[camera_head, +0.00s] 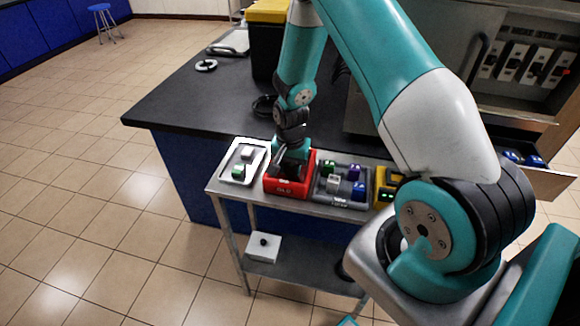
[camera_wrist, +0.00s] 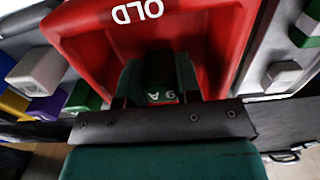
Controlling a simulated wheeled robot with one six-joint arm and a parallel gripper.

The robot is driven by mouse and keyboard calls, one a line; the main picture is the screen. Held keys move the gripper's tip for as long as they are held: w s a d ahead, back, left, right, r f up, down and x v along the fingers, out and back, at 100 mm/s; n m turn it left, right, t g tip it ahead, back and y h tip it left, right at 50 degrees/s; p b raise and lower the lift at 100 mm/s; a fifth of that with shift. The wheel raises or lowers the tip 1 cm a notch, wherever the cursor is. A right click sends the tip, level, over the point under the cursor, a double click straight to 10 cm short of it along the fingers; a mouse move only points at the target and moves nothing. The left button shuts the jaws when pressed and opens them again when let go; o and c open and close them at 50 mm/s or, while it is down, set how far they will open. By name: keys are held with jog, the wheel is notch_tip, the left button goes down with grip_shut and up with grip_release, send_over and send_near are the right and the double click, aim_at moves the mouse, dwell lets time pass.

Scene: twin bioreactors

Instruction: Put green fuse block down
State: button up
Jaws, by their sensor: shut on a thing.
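My gripper (camera_head: 290,168) points down over the red bin (camera_head: 288,190) on the metal cart. In the wrist view the red bin (camera_wrist: 90,32) carries the word OLD, and my gripper (camera_wrist: 158,82) is between its walls. It is shut on a dark green fuse block (camera_wrist: 160,70) with pale markings on its end. The block is at or inside the bin's opening; I cannot tell whether it touches the bottom. The head view hides the held block behind my gripper.
A pale tray (camera_head: 262,150) with a green-and-white block (camera_head: 239,173) and a whitish block lies left of the bin. A grey bin (camera_head: 319,190) with several coloured blocks stands right, then a yellow bin (camera_head: 380,181). The dark counter (camera_head: 190,115) is behind.

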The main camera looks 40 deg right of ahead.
aim_at(290, 165)
jog(key=shift+f, duration=0.25)
jog(key=o, duration=0.9)
jog(key=shift+r, duration=0.5)
notch_tip(290, 165, up, 11)
jog(key=b, duration=0.2)
jog(key=s+a+r+n+y, duration=0.1)
jog(key=s+a+r+n, duration=0.2)
jog(key=a+r+n, duration=0.35)
jog(key=s+a+r+n+y, duration=0.1)
jog(key=s+a+r+n, duration=0.2)
jog(key=s+a, duration=0.2)
jog(key=s+a+r+n+y, duration=0.1)
jog(key=s+a+r+n, duration=0.3)
jog(key=s, duration=0.3)
jog(key=s+a+r+n+y, duration=0.1)
jog(key=s+a+r+n, duration=0.2)
jog(key=s+a, duration=0.3)
jog(key=shift+s+a+r+n, duration=0.15)
jog(key=shift+s+a+n, duration=0.2)
jog(key=shift+s+n, duration=0.15)
